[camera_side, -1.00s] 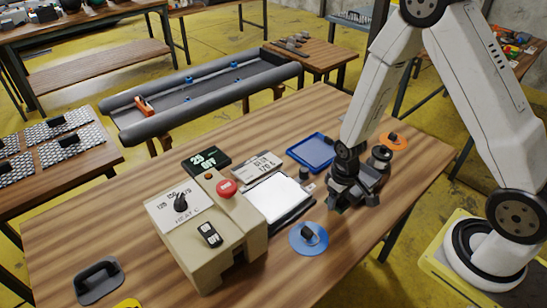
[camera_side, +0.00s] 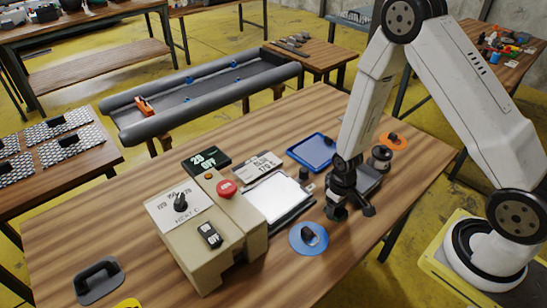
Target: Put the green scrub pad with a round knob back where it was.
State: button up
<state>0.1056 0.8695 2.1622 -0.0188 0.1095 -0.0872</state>
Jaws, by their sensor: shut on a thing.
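My gripper (camera_side: 348,206) is at the right part of the wooden table, pointing down close above the tabletop. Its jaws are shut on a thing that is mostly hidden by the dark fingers. No green shows clearly, so the green scrub pad and its round knob cannot be made out in this view. A blue round pad (camera_side: 296,241) with a dark knob lies to the left and in front of my gripper. An orange round thing (camera_side: 400,140) lies behind it to the right.
A beige control box (camera_side: 190,245) with a red button (camera_side: 226,188) stands left. A pale plate (camera_side: 281,198) lies between it and my gripper. A blue tray (camera_side: 313,152) and a dark spool-like thing (camera_side: 380,158) are behind. The table's front right is clear.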

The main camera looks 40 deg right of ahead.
jog(key=o, duration=1.2)
jog(key=shift+r, duration=0.1)
jog(key=shift+r, duration=6.05)
jog(key=shift+s+a+r+t, duration=0.45)
jog(key=shift+s+a+r, duration=0.25)
jog(key=shift+r, duration=0.7)
jog(key=shift+s+a+r+t, duration=0.45)
jog(key=shift+s+r, duration=0.3)
jog(key=shift+r, duration=0.6)
jog(key=shift+s+a+r+t, duration=0.4)
jog(key=shift+s+a+r, duration=0.3)
jog(key=shift+r, duration=0.7)
